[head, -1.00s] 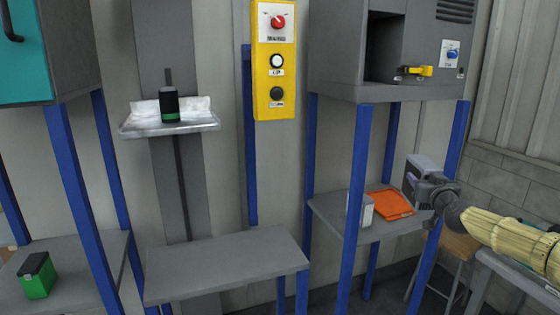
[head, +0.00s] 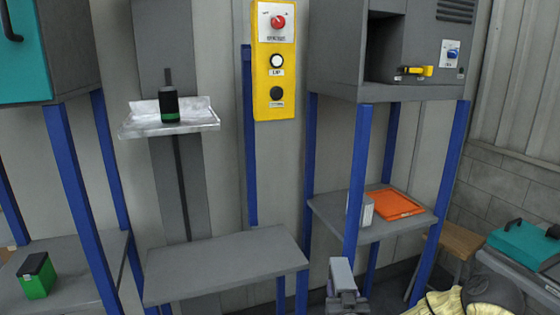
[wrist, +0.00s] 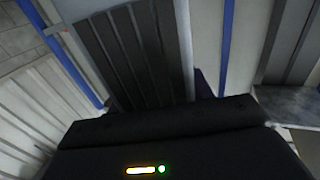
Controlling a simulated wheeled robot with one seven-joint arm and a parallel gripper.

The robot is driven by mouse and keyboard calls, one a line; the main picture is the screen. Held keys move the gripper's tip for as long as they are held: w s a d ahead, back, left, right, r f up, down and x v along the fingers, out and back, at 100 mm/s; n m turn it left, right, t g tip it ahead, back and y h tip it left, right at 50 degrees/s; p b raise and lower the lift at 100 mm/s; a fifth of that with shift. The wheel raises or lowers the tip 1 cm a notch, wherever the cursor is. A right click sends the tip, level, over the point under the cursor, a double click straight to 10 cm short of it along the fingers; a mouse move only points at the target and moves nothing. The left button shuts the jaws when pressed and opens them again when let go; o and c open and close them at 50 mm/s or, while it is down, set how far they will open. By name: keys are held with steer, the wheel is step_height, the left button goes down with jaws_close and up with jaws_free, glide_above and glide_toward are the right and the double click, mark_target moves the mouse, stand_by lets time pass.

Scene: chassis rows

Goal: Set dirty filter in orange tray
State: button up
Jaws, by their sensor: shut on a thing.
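The orange tray (head: 399,205) lies on a grey shelf under the right-hand grey cabinet and looks empty. My gripper (head: 344,294) is low in the head view, in front of and below that shelf. It is shut on a grey boxy filter (head: 341,272), held upright and apart from the tray. In the wrist view the filter's dark pleated face (wrist: 128,52) and lighter edge show; I take it as the dirty filter. A pale filter-like block (head: 367,211) stands on the shelf left of the tray.
Blue posts (head: 355,185) frame the shelf (head: 385,232). A bare grey bench (head: 225,265) is left of my gripper. A teal case (head: 525,238) on a table and a wooden stool (head: 455,238) are at right. A yellow control panel (head: 274,60) hangs centrally.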

steer(key=s+a, duration=0.1)
steer(key=s+a+f, duration=0.1)
steer(key=s, duration=0.1)
steer(key=s+f, duration=0.1)
steer(key=shift+s+a+f, duration=0.1)
steer(key=shift+s+a, duration=0.25)
steer(key=shift+a, duration=0.05)
steer(key=s+f, duration=0.5)
steer(key=f, duration=0.7)
steer(key=shift+f, duration=0.2)
steer(key=shift+w, duration=0.1)
